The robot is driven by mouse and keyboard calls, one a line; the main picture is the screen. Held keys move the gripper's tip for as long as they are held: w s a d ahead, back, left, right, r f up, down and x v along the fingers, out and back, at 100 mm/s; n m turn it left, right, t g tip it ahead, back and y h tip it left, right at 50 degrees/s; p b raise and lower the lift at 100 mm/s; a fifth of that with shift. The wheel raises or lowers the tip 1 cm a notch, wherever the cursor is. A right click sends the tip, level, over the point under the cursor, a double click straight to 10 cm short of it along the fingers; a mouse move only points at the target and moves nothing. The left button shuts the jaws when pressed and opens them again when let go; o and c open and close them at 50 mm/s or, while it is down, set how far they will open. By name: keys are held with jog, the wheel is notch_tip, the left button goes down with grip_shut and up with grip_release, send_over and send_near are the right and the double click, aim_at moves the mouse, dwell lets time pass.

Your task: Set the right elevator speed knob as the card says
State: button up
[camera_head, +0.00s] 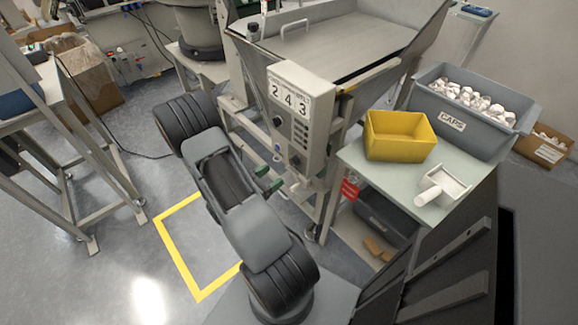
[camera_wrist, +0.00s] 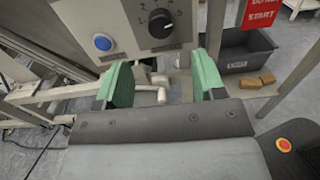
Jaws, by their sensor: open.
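A grey control box (camera_head: 296,135) hangs on the machine's front. A white card (camera_head: 289,102) on its upper part shows 2, 4 and 3; its small heading is unreadable. A black knob (camera_wrist: 160,22) with numbers around it shows at the top of the wrist view; I cannot tell its setting or which elevator it serves. My gripper (camera_head: 268,181) is in front of the box's lower part. In the wrist view its green fingers (camera_wrist: 163,84) are apart with nothing gripped, below the knob and not touching it.
A blue button (camera_wrist: 103,42) is left of the knob. A metal lever-like fitting (camera_wrist: 152,92) shows between the fingers. Right of the box, a table holds a yellow bin (camera_head: 398,135), a grey caps crate (camera_head: 462,120) and a white scoop (camera_head: 440,187). A red tag (camera_head: 349,189) hangs nearby.

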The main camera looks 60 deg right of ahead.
aim_at(292, 163)
jog(key=x, duration=0.8)
jog(key=shift+c, duration=0.4)
jog(key=c, duration=0.7)
jog(key=shift+a, duration=0.15)
jog(key=shift+c, duration=0.7)
